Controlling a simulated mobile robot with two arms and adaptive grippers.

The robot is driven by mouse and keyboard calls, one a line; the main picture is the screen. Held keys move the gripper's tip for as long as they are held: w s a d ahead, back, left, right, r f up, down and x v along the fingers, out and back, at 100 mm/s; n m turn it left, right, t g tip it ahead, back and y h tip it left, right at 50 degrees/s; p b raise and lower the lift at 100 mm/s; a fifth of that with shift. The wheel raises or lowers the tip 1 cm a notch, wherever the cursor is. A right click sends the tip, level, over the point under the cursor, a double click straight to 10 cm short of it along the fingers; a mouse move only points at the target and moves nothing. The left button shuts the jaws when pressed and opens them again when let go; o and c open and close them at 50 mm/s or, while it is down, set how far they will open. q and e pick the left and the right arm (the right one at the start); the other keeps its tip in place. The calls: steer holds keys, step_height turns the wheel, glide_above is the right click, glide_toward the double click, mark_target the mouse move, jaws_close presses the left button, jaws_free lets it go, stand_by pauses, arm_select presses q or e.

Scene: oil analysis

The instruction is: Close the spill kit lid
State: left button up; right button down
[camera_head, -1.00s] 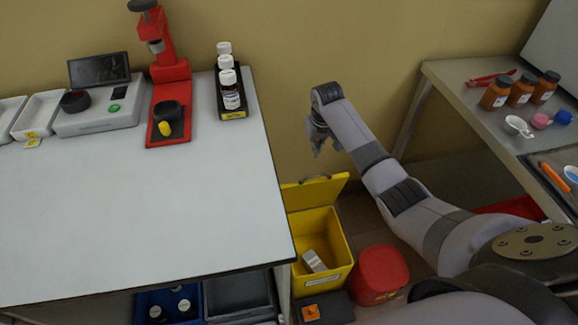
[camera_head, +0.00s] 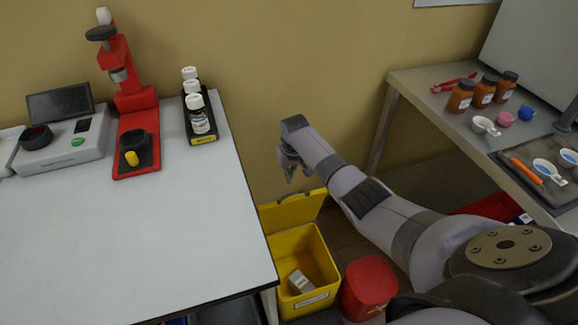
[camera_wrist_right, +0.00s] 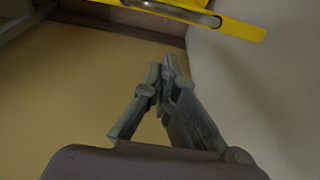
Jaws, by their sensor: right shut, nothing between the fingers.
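The yellow spill kit (camera_head: 318,262) stands on the floor between the two tables in the head view. Its lid (camera_head: 290,210) is open and tilted up at the back, toward the wall. A small grey-white item (camera_head: 300,281) lies inside the box. My right gripper (camera_head: 292,172) is above and behind the raised lid, apart from it, with its fingers pointing down. In the right wrist view the gripper (camera_wrist_right: 165,70) is shut and empty, and a yellow edge of the kit (camera_wrist_right: 230,22) shows at the top. My left gripper is not in view.
A red bin (camera_head: 368,288) stands right of the kit. The left table (camera_head: 120,235) holds a red press, an instrument and a bottle rack (camera_head: 200,125). The right table (camera_head: 420,80) holds brown jars and tools. The wall is close behind my gripper.

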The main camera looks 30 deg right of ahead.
steer(key=shift+s+a+f+p, duration=0.15)
steer(key=shift+s+f+p, duration=0.1)
steer(key=shift+s, duration=0.4)
steer(key=shift+s+a+f+p, duration=0.1)
steer(key=shift+s+f+p, duration=0.1)
steer(key=shift+s, duration=0.4)
